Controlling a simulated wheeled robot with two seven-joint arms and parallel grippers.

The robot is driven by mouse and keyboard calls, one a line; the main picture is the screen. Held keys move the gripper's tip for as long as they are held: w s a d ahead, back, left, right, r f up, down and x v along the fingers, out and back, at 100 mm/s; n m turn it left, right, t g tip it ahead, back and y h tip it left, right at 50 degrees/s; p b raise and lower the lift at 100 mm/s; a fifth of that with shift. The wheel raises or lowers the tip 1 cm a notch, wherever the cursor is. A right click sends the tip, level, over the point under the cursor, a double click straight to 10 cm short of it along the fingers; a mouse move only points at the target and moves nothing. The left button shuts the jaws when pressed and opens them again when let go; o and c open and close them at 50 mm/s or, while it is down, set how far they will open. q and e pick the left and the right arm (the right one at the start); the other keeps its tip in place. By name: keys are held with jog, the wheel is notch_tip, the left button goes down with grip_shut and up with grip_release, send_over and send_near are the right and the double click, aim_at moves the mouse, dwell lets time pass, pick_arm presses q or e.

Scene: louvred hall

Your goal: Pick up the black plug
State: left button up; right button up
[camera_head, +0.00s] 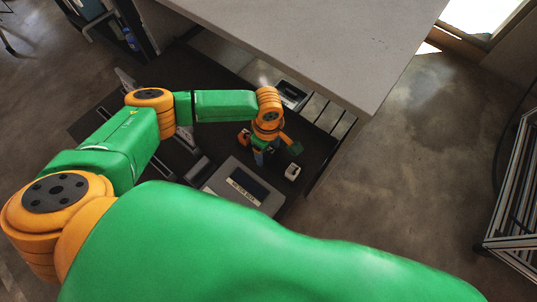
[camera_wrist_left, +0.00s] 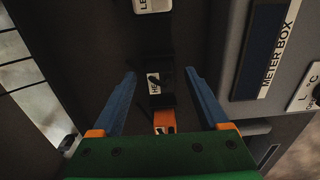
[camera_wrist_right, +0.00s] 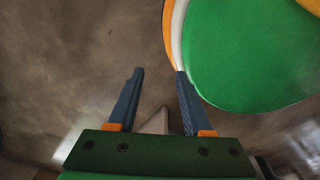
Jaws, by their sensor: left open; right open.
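My left gripper (camera_head: 268,153) is over the dark surface beside the grey meter box. In the left wrist view its fingers (camera_wrist_left: 160,74) are apart, with nothing held between them. Small black parts (camera_wrist_left: 167,77) lie between and beyond the fingertips, by a white label starting "HE". They are dark on dark, so I cannot tell for certain which is the black plug. An orange piece (camera_wrist_left: 163,121) with a pale label lies nearer the palm. My right gripper (camera_wrist_right: 160,72) is open and empty above bare floor; it does not show in the head view.
The meter box (camera_head: 222,180) stands close beside the left gripper. A small white object (camera_head: 292,171) sits to its right. A large grey tabletop (camera_head: 330,40) overhangs the far side. A metal frame (camera_head: 510,220) stands at the right, with open floor (camera_head: 410,160) between.

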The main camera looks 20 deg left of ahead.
pick_arm(q)
jog(key=shift+r, duration=0.1)
jog(key=shift+c, duration=0.8)
grip_shut()
pick_arm(e)
jog(key=shift+w+d, duration=0.15)
jog(key=shift+d, duration=0.1)
jog(key=shift+a, duration=0.1)
